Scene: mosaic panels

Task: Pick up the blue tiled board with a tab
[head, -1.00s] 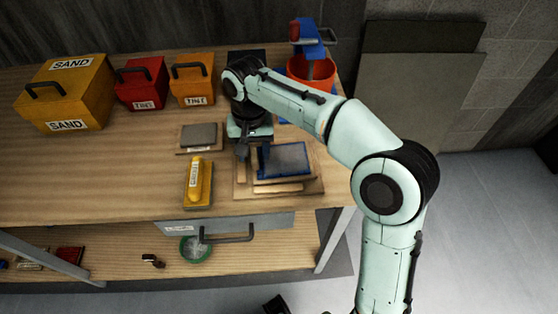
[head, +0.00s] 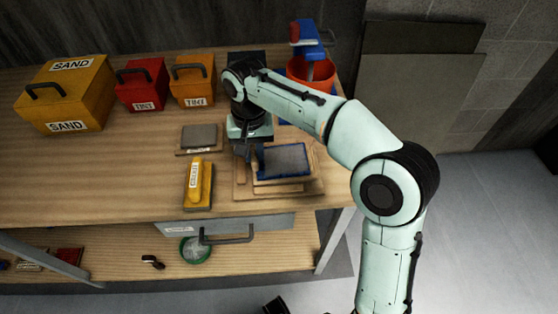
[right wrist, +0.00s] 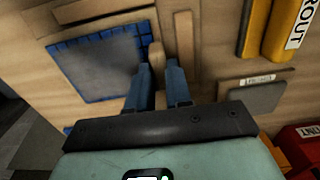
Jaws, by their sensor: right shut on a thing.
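The blue tiled board (head: 284,160) has a grey face and blue edges. It sits just above or on the wooden frame (head: 240,190) at the table's right part, and its blue front side shows. In the right wrist view the board (right wrist: 95,65) lies left of the fingers, with blue tile lines along its rim. My right gripper (head: 252,160) is at the board's left edge. In the right wrist view its fingers (right wrist: 160,72) are shut on the board's tab, which is mostly hidden between them. My left gripper is not in view.
A yellow grout float (head: 198,185) and a grey plate (head: 199,137) lie left of the board. Sand and tint boxes (head: 66,95) stand at the back left. An orange bucket (head: 310,75) stands behind. The table's left front is clear.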

